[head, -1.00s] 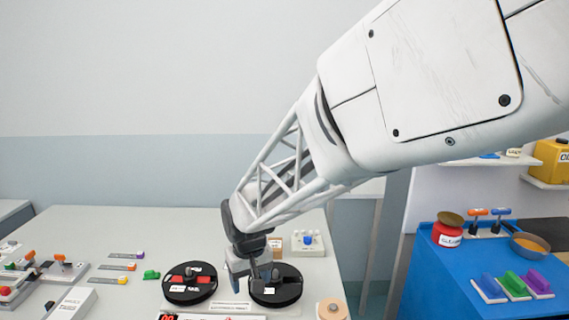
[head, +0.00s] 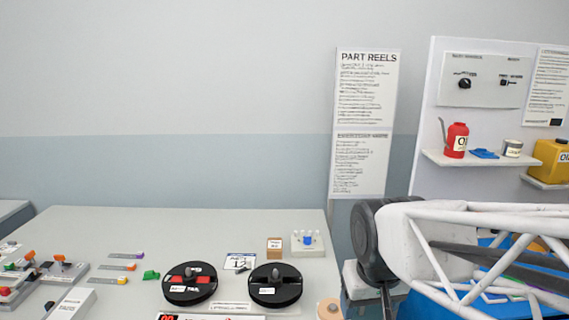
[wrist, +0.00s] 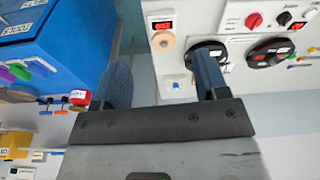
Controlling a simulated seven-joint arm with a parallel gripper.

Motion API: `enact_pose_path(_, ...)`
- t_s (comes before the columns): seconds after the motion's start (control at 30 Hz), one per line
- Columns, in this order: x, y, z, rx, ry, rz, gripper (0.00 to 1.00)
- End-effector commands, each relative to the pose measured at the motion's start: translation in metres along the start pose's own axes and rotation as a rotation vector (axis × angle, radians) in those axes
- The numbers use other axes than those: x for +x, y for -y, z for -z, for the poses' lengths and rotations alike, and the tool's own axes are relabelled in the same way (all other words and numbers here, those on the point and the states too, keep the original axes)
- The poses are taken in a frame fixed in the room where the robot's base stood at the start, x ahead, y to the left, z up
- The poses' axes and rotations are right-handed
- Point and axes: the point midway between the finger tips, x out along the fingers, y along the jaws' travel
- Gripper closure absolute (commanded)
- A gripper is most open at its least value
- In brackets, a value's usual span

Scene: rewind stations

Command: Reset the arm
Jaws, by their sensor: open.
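My gripper (wrist: 163,75) shows in the wrist view with its two fingers wide apart and nothing between them. In the head view my arm reaches in from the right edge, and its dark end is over the gap between the grey table (head: 230,225) and the blue bench. The fingers cannot be made out there. The left black reel (head: 190,297) and right black reel (head: 275,298) lie flat on the table, left of my arm and apart from it. The left reel has red parts on top. Both also show beyond the fingers in the wrist view.
A tan roll (head: 330,309) is at the table's right edge. Behind the reels are a small brown box (head: 274,248) and a white block with a blue knob (head: 307,241). A shelf with a red oil can (head: 456,140) is at the right. My arm partly hides the blue bench.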

Motion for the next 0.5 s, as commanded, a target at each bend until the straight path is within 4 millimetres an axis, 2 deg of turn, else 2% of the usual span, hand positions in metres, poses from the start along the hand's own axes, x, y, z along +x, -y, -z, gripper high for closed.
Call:
enact_pose_path(0.1, -0.008, -0.015, -0.026, 0.044, -0.016, -0.009, 0.33)
enact_pose_path(0.23, -0.012, -0.026, -0.048, 0.081, -0.028, -0.017, 0.33)
enact_pose_path(0.5, -0.015, -0.035, -0.07, 0.116, -0.038, -0.026, 0.33)
